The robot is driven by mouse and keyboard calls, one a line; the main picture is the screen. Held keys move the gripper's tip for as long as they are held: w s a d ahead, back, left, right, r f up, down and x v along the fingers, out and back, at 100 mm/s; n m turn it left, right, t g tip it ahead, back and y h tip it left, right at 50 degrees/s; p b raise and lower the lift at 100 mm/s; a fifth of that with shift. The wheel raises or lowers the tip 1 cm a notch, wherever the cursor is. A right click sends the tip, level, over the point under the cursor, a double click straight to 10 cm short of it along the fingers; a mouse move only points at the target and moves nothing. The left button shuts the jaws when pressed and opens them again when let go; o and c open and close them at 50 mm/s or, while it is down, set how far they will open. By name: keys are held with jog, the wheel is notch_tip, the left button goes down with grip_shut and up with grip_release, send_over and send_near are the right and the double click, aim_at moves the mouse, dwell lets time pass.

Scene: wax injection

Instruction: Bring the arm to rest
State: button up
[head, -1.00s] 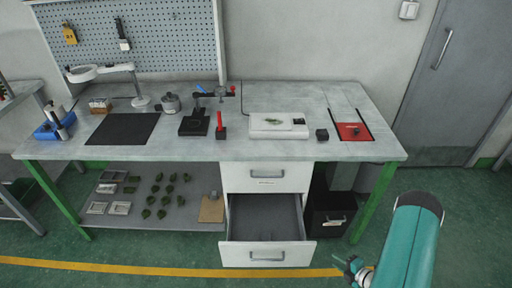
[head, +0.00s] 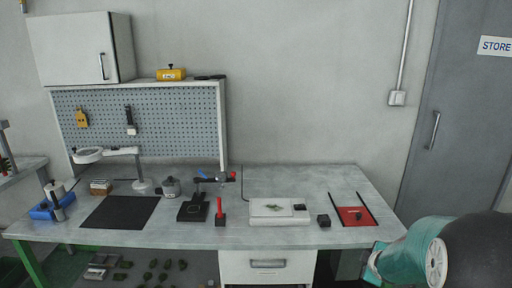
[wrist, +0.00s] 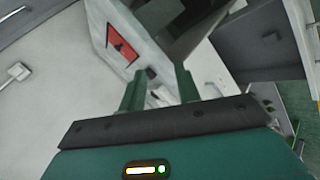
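My arm (head: 405,250) is at the lower right of the head view, a teal link with a large dark joint, beside the right end of the workbench. The gripper end is not visible in the head view. In the wrist view my gripper (wrist: 160,88) shows two green fingers standing apart, with nothing held between them. The workbench's red pad (wrist: 122,47) shows beyond the fingers, tilted in that view.
The grey workbench (head: 290,180) holds a white block (head: 280,218), a red-handled tool (head: 220,210), a black mat (head: 120,212) and the red pad (head: 354,216). A white drawer (head: 268,267) is below. A grey door (head: 450,130) stands at the right.

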jog(key=s+a+r+m+g, duration=0.1)
jog(key=s+a+r+m, duration=0.6)
jog(key=s+r, duration=0.4)
jog(key=s+a+r+m+g+y, duration=0.1)
jog(key=s+a+r+m, duration=0.1)
jog(key=s+a, duration=0.4)
jog(key=s+a+r+m+g+y, duration=0.1)
jog(key=s+a, duration=0.4)
jog(key=s, duration=0.5)
notch_tip(320, 180, up, 3)
jog(key=shift+s+a+f+m, duration=0.15)
jog(key=shift+s+a+m, duration=0.25)
jog(key=shift+m, duration=0.3)
